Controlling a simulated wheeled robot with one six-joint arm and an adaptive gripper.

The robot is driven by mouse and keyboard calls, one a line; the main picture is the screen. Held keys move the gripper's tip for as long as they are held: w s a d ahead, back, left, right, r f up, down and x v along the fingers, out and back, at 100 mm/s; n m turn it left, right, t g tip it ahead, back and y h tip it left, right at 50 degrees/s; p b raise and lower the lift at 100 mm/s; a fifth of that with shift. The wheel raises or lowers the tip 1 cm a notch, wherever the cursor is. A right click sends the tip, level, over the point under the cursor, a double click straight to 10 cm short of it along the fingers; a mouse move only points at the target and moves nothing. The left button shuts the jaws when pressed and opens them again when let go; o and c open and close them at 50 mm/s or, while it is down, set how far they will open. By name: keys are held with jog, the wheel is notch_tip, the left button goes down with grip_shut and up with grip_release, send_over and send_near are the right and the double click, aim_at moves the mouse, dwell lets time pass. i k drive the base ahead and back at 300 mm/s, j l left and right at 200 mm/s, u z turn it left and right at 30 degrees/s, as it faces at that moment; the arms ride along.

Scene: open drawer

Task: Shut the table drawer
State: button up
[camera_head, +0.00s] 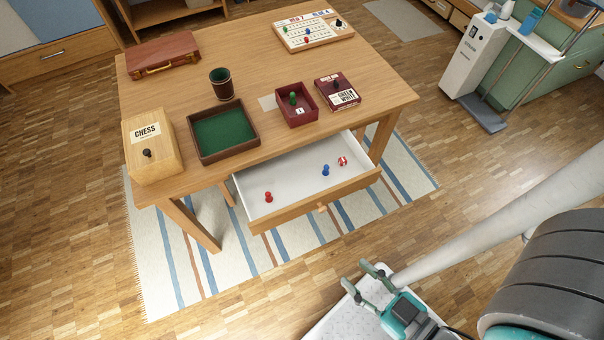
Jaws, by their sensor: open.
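The wooden table (264,67) stands left of centre, and its drawer (285,188) is pulled out towards me. The drawer has a white inside, a wooden front (316,200) and a small wooden knob (322,209). A red pawn (268,197), a blue pawn (326,170) and a red-and-white ball (342,161) lie inside it. My gripper (363,278) is at the bottom, below and right of the knob, apart from the drawer. Its grey-green fingers are open and hold nothing.
On the table are a chess box (151,150), a green-lined tray (223,133), a dice cup (220,83), a red box (296,105), a card box (338,92), a game board (312,31) and a brown case (160,53). A striped rug (180,255) lies underneath.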

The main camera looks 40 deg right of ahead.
aim_at(296, 182)
jog(key=l+u, duration=0.15)
jog(key=l, duration=0.25)
jog(key=k+l+u, duration=0.2)
jog(key=l, duration=0.15)
jog(key=l+u, duration=0.15)
jog(key=l, duration=0.25)
jog(key=k+l+u, duration=0.15)
jog(key=l, duration=0.2)
jog(key=k+l+u, duration=0.15)
jog(key=l, duration=0.2)
jog(key=k+l+u, duration=0.2)
jog(key=l, duration=0.15)
jog(key=i+j+u, duration=0.1)
jog(key=j+u, duration=0.25)
jog(key=i+j+u, duration=0.15)
jog(key=j+u, duration=0.2)
jog(key=j, duration=0.2)
